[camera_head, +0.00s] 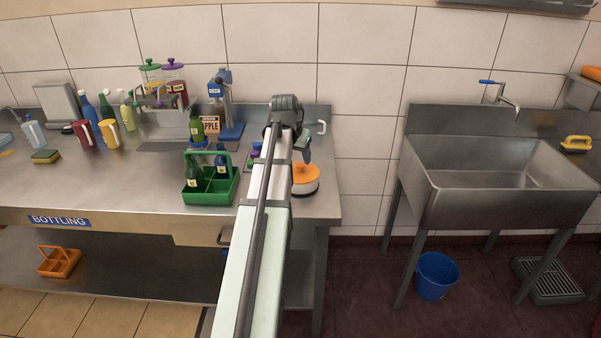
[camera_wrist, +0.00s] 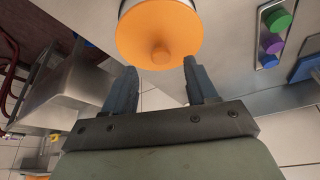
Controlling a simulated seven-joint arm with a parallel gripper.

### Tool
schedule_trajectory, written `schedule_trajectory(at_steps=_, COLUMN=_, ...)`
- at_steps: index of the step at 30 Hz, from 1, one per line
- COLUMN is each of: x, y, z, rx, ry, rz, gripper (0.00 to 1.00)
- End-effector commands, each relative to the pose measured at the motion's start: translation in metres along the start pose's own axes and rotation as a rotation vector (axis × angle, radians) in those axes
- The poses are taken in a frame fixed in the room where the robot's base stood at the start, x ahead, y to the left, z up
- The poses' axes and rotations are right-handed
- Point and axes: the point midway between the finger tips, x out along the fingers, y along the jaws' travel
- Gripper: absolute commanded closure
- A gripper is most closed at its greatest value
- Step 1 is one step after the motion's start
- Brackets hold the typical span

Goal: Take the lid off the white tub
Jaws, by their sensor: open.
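The white tub (camera_head: 308,190) stands on the steel counter near its right end. In the head view my gripper (camera_head: 303,153) is just above and behind the lid, partly hidden by my arm. I cannot tell the exact gap to the lid.
A green carrier (camera_head: 212,190) with bottles stands left of my arm. A blue press (camera_head: 222,100) is behind it. Coloured caps (camera_wrist: 275,30) lie in a tray beside the tub in the wrist view. The counter's right edge is close to the tub; a sink (camera_head: 500,180) stands beyond a gap.

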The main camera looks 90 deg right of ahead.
Motion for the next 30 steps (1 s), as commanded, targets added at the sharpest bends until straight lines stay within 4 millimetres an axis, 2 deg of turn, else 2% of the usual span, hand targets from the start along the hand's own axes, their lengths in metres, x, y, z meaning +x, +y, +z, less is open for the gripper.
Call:
schedule_trajectory(at_steps=9, x=0.037, y=-0.001, z=-0.004, rx=0.0, ry=-0.002, rz=0.0, gripper=0.43)
schedule_trajectory(at_steps=19, x=0.044, y=-0.001, z=-0.004, rx=0.0, ry=0.0, rz=0.0, gripper=0.44)
schedule_trajectory(at_steps=30, x=0.043, y=-0.001, z=-0.003, rx=0.0, ry=0.0, rz=0.0, gripper=0.79)
